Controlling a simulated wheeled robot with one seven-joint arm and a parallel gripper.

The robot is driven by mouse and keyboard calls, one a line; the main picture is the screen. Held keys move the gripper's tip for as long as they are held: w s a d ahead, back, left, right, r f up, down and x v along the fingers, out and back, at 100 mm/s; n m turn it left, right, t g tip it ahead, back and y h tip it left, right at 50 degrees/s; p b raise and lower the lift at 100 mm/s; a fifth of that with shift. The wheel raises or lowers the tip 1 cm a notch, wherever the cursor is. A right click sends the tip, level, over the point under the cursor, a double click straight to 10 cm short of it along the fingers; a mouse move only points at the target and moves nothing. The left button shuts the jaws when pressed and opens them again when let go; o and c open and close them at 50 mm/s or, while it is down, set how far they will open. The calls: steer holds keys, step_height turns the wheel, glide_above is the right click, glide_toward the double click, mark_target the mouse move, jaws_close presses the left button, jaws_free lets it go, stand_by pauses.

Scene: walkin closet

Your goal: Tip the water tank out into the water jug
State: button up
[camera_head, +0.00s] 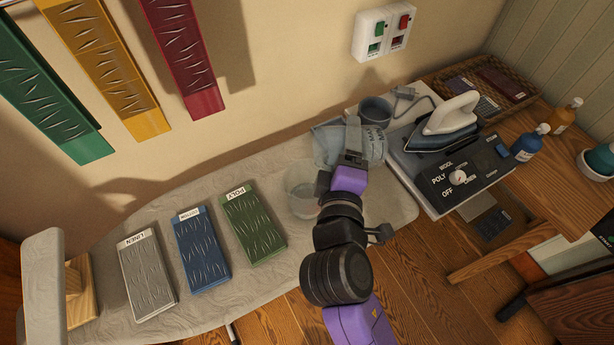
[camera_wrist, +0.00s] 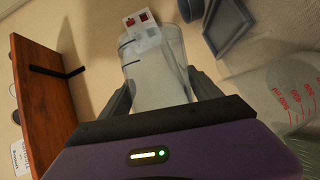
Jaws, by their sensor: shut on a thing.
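The water tank (camera_head: 330,143) is a clear, bluish-grey box with a MAX mark, behind the jug and left of the iron's base in the head view. My gripper (camera_head: 352,150) is shut on it. In the wrist view the tank (camera_wrist: 158,72) is between my two fingers. It looks tilted; I cannot tell its exact angle or how much water it holds. The water jug (camera_head: 301,192) is a clear round vessel on the ironing board, just left of and below my gripper in the head view. Its red millilitre marks show in the wrist view (camera_wrist: 292,100). No stream of water is visible.
An iron (camera_head: 452,117) rests on its base with a dial (camera_head: 458,178), right of the tank. A grey-blue container (camera_head: 376,110) stands behind. Grey, blue (camera_head: 202,248) and green folded cloths lie left on the board (camera_head: 160,205). Bottles (camera_head: 530,143) stand at right.

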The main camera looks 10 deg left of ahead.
steer(key=shift+a+r, duration=0.1)
steer(key=shift+a, duration=0.15)
steer(key=shift+s+a+f+n+b, duration=0.1)
steer(key=shift+f+n+b, duration=0.1)
steer(key=shift+n+b, duration=0.3)
steer(key=shift+d+t, duration=0.2)
steer(key=shift+t, duration=0.1)
steer(key=shift+f+n+b, duration=0.15)
steer(key=shift+n+b, duration=0.15)
steer(key=shift+n, duration=0.1)
steer(key=shift+s+a+r+n+t+h, duration=0.1)
steer(key=shift+a+r+n+t+h, duration=0.3)
steer(key=shift+n, duration=0.4)
stand_by(0.5)
